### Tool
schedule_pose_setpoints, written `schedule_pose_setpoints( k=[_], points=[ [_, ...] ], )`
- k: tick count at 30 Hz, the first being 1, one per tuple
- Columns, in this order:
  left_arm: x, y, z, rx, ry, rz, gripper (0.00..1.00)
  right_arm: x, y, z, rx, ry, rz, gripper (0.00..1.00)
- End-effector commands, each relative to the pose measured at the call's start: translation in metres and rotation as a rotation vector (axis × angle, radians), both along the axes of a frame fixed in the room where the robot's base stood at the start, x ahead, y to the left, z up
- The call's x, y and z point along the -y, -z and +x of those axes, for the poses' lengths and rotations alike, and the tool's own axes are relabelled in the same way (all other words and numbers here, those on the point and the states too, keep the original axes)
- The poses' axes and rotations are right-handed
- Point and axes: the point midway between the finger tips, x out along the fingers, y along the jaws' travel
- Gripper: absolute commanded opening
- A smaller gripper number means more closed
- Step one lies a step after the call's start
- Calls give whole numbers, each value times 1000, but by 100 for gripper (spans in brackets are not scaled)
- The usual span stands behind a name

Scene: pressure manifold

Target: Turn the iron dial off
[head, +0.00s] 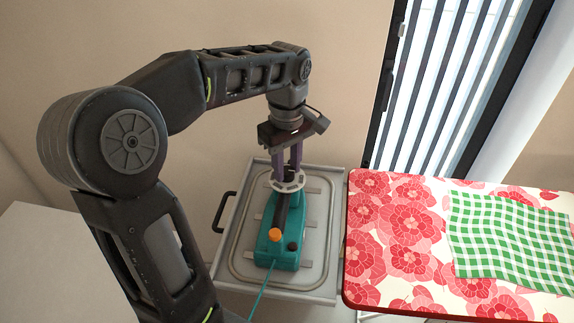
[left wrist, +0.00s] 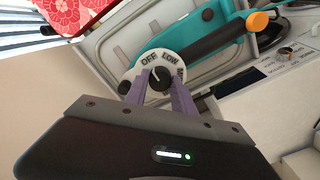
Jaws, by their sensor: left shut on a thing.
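The teal iron (head: 285,253) lies on a grey tray-like stand (head: 325,287), with an orange knob (head: 275,235) at its near end. Its white round dial (head: 299,184) is at the far end. In the left wrist view the dial (left wrist: 135,72) shows the words OFF and LOW and part of a third word starting with M. My left gripper (head: 287,172) points down at the dial, its purple fingers shut on the dial's dark centre knob (left wrist: 158,74). The fingers partly hide the knob, so its exact setting is unclear. My right gripper is out of view.
A table with a red floral cloth (head: 395,245) and a green checked cloth (head: 505,235) stands to the right. The stand has a black handle (head: 222,211) on its left. A white panel with a small dial (left wrist: 286,50) shows right in the left wrist view.

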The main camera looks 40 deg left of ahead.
Motion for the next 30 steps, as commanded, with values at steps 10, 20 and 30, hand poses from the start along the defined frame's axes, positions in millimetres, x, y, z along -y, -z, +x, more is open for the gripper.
schedule_pose_setpoints(
  k=[10, 20, 30],
  points=[
    [0, -1, 1, 3, -1, 0, 34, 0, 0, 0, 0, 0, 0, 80],
    [0, 0, 0, 1, 0, 0, 52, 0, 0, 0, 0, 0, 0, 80],
    [0, -13, 1, 3, 0, 0, 52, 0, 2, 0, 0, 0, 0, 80]
  ],
)
